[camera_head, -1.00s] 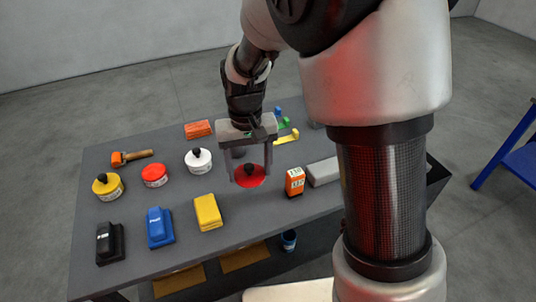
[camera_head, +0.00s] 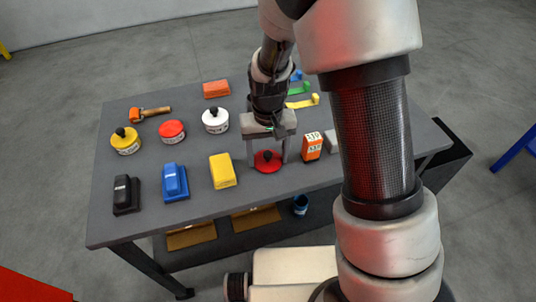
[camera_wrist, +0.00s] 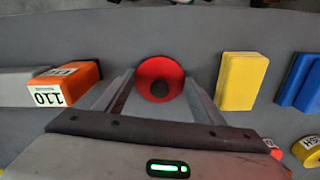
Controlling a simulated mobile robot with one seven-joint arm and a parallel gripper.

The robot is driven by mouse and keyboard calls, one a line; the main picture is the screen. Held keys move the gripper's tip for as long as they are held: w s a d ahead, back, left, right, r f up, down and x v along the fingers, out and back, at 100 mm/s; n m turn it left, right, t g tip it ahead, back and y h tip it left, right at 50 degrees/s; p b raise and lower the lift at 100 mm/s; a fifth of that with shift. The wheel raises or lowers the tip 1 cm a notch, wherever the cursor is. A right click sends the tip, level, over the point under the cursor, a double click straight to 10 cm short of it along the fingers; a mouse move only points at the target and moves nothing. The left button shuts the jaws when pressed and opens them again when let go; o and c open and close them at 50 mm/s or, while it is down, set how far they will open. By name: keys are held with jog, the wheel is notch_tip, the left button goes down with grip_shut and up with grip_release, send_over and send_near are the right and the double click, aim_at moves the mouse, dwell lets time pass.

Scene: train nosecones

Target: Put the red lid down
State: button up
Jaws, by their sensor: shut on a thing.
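The red lid (camera_head: 267,161) is a flat red disc with a black knob. My gripper (camera_head: 268,156) is shut on it, with one grey finger on either side. The lid is at or just above the table near its front edge, between a yellow block (camera_head: 222,171) and an orange box (camera_head: 312,146); I cannot tell whether it touches the table. In the wrist view the red lid (camera_wrist: 147,70) lies between the fingertips, knob towards the camera. A red tin (camera_head: 172,132) without a knob on top stands farther left.
The grey table (camera_head: 205,205) also holds a yellow tin (camera_head: 125,142), a white tin (camera_head: 215,121), a hammer (camera_head: 149,113), an orange block (camera_head: 216,89), a blue block (camera_head: 174,181) and a black block (camera_head: 126,194). The wrist view shows bare table beyond the lid.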

jog(key=shift+f, duration=0.2)
jog(key=o, duration=1)
jog(key=shift+o, duration=0.2)
jog(key=shift+r, duration=0.1)
notch_tip(320, 180, up, 12)
jog(key=p, duration=0.1)
notch_tip(320, 180, up, 12)
jog(key=t, duration=0.3)
send_over(268, 154)
jog(key=s+d, duration=0.7)
jog(key=s+d+r+m+t, duration=0.1)
jog(key=s+d+r, duration=0.3)
jog(key=s, duration=0.5)
jog(key=shift+s+d+t, duration=0.2)
jog(key=shift+d+t, duration=0.55)
jog(key=shift+t, duration=0.05)
